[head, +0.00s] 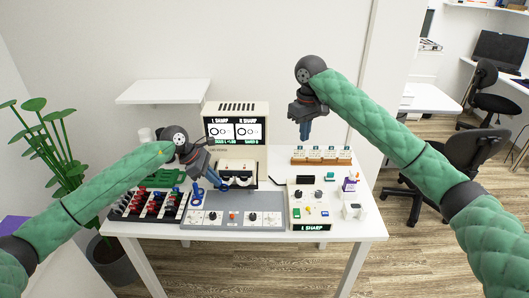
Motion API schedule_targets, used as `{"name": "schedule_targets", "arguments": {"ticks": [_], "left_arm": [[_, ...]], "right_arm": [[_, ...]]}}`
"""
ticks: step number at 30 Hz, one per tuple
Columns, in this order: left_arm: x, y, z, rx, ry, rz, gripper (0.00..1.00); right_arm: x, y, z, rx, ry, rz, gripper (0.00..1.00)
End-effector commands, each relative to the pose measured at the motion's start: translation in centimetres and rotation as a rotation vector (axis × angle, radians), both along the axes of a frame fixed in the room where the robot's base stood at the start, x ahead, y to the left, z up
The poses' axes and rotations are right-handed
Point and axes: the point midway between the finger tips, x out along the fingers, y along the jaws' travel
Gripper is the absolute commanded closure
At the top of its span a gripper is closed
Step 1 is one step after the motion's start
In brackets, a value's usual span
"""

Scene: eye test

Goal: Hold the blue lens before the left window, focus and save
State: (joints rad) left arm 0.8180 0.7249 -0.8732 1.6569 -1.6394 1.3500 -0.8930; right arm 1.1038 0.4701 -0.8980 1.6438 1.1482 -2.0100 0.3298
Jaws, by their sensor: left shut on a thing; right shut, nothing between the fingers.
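My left gripper (199,188) is shut on a small blue ring-shaped lens (197,199), held over the left end of the grey control panel. The twin-window viewer (238,166), white and black, stands to the right of it. The lens appears left of and nearer than the viewer's left window, not clearly in front of it. The screen (236,130) behind shows two ring pictures headed "L SHARP" and "R SHARP"; its bottom line is too small to read surely. The control box (312,200) has a display reading "L SHARP". My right gripper (304,130) is shut and empty, raised above the table.
A rack (125,208) of red, blue and dark lenses stands left. The grey panel (262,217) has knobs. A wooden block row (322,157) stands at back right, a purple bottle (350,184) at right. A wall shelf (167,91) hangs behind.

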Motion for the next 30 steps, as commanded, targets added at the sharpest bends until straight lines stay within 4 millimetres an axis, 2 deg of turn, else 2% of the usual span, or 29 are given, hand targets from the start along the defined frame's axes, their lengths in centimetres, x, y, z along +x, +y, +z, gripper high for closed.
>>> {"name": "schedule_targets", "arguments": {"ticks": [4, 8, 20, 30], "left_arm": [[0.0, 0.0, 0.0, 0.000, 0.000, 0.000, 1.00], [0.0, 0.0, 0.0, 0.000, 0.000, 0.000, 1.00], [0.0, 0.0, 0.0, 0.000, 0.000, 0.000, 1.00], [0.0, 0.0, 0.0, 0.000, 0.000, 0.000, 1.00]], "right_arm": [[-0.1, 0.0, -0.3, 0.008, -0.002, 0.008, 1.00], [-0.4, 0.0, -1.4, 0.039, -0.016, 0.049, 1.00], [-2.3, -0.5, -6.8, 0.221, -0.157, 0.303, 1.00], [-4.3, -2.2, -10.2, 0.314, -0.341, 0.501, 1.00]]}}
